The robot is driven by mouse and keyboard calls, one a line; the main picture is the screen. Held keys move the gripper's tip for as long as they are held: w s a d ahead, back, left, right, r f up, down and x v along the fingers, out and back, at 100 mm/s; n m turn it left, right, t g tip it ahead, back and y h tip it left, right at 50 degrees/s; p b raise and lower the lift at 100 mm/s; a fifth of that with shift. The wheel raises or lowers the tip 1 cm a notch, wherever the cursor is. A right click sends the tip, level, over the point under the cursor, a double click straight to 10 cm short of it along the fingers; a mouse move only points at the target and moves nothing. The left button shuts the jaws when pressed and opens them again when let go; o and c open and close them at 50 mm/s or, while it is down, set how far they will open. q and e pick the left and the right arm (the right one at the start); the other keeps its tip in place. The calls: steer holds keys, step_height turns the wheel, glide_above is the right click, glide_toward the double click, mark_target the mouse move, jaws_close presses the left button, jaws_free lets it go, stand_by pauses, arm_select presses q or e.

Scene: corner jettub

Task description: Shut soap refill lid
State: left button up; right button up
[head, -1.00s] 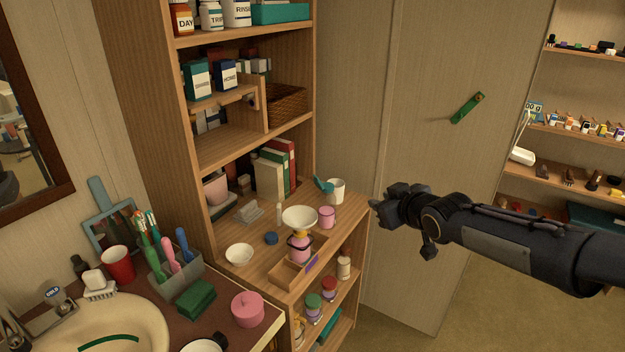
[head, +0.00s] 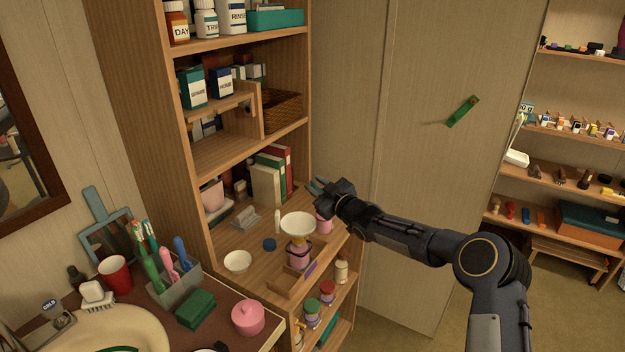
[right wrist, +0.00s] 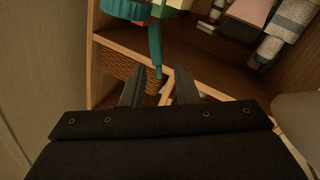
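A pink bottle (head: 298,257) stands upright by a small wooden tray (head: 285,283) on the shelf unit's counter, with a cream funnel (head: 298,222) on top. A small round blue cap (head: 269,244) lies to its left; I cannot tell whether it is the refill lid. My right gripper (head: 322,188) is above and behind the bottle, near the back of the counter, by a teal-handled thing (head: 315,186). In the right wrist view its two fingers (right wrist: 158,85) are apart, with a teal strip (right wrist: 156,45) showing just beyond them. My left gripper is not in view.
A pink cup (head: 323,226) stands right of the funnel, partly under my arm. A white bowl (head: 238,262) is at the left. Books (head: 270,180) stand behind. A wicker basket (head: 282,110) is on the shelf above. The sink counter is at lower left.

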steer(key=shift+p+x, duration=0.3)
steer(key=shift+x, duration=0.8)
jaws_close()
